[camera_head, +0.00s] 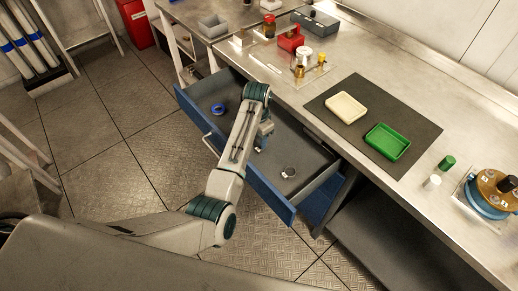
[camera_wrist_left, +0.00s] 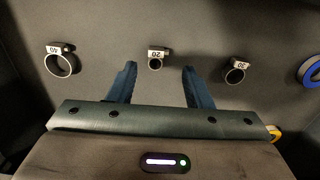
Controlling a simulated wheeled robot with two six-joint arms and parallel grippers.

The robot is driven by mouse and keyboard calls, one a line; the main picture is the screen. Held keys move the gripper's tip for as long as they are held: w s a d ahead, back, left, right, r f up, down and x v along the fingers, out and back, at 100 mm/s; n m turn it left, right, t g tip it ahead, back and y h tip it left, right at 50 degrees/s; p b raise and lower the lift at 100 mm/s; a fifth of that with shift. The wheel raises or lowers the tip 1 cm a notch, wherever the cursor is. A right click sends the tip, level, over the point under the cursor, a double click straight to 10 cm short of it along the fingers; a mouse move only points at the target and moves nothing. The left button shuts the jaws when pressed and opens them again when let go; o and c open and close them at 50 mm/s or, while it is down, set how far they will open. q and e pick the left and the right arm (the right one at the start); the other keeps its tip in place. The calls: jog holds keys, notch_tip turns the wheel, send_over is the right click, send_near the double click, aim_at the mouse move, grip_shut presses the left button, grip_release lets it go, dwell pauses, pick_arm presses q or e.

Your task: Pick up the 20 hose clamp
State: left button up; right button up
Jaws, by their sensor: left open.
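The 20 hose clamp (camera_wrist_left: 155,62) is a small dark ring with a white tag reading 20, lying on the drawer floor. In the left wrist view it is at the upper middle, just beyond and between the fingertips, and nothing touches it. My left gripper (camera_wrist_left: 160,68) is open and empty, its two blue fingers on either side of the view's middle. In the head view my left gripper (camera_head: 264,136) hangs over the open drawer (camera_head: 274,193), and I cannot make out the 20 clamp there. My right gripper is not in view.
The 40 clamp (camera_wrist_left: 61,64) lies to the left and another tagged clamp (camera_wrist_left: 235,74), apparently 30, to the right. A blue ring (camera_wrist_left: 309,70) is at the far right. The drawer walls bound the space. A mat (camera_head: 372,112) with two trays lies on the counter.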

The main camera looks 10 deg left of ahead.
aim_at(258, 149)
pick_arm(q)
jog(key=shift+s+d+f+p, duration=0.1)
jog(key=shift+f+p, duration=0.2)
jog(key=shift+f, duration=0.9)
jog(key=shift+s+d+f+p, duration=0.1)
jog(key=shift+f+p, duration=0.15)
jog(key=shift+f, duration=0.9)
grip_shut()
